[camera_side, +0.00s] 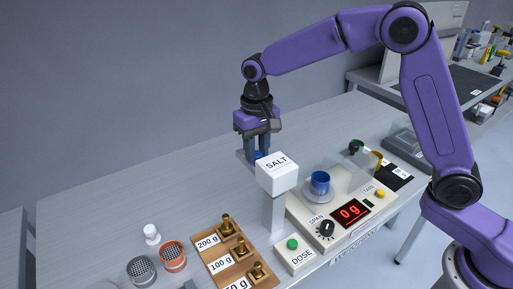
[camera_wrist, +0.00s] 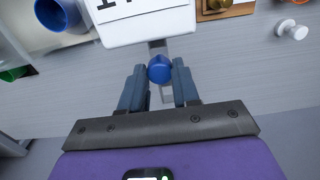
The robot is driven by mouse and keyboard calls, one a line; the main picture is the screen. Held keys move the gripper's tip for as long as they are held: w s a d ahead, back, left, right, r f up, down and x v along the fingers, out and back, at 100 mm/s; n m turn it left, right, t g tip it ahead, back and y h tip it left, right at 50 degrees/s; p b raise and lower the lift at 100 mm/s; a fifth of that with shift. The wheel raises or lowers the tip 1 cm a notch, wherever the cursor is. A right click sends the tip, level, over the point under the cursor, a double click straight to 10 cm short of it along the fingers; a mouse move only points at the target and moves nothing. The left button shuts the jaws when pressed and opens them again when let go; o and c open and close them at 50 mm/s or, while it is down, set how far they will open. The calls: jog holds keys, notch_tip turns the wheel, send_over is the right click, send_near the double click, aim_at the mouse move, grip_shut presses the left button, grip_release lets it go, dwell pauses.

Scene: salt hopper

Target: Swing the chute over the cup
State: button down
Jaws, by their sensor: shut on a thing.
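The salt hopper (camera_side: 278,172) is a white box marked SALT on a post; its edge also shows in the wrist view (camera_wrist: 148,24). A grey chute (camera_wrist: 157,48) runs out from under it, with a round blue knob (camera_wrist: 159,69). My gripper (camera_wrist: 159,88) is shut on this knob, one finger on each side; in the side view my gripper (camera_side: 258,152) is behind the hopper. The blue cup (camera_side: 320,182) stands on the scale's pan, right of the hopper. It also shows at the wrist view's top left (camera_wrist: 60,12). The chute points away from the cup.
The scale (camera_side: 300,212) reads 0 g and has a clear shield. A DOSE box (camera_side: 294,253) with a green button stands in front of the hopper post. A wooden weight block (camera_side: 232,262), mesh cups (camera_side: 173,256) and a white knobbed piece (camera_side: 151,234) are at front left. The back-left table is clear.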

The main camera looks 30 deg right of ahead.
jog(key=shift+d, duration=0.1)
jog(key=s+d+m, duration=0.7)
jog(key=s+m, duration=0.1)
jog(key=m, duration=1)
jog(key=shift+d, duration=0.4)
jog(key=shift+r, duration=0.1)
jog(key=c, duration=0.8)
grip_release()
notch_tip(320, 180, up, 17)
jog(key=shift+r, duration=0.2)
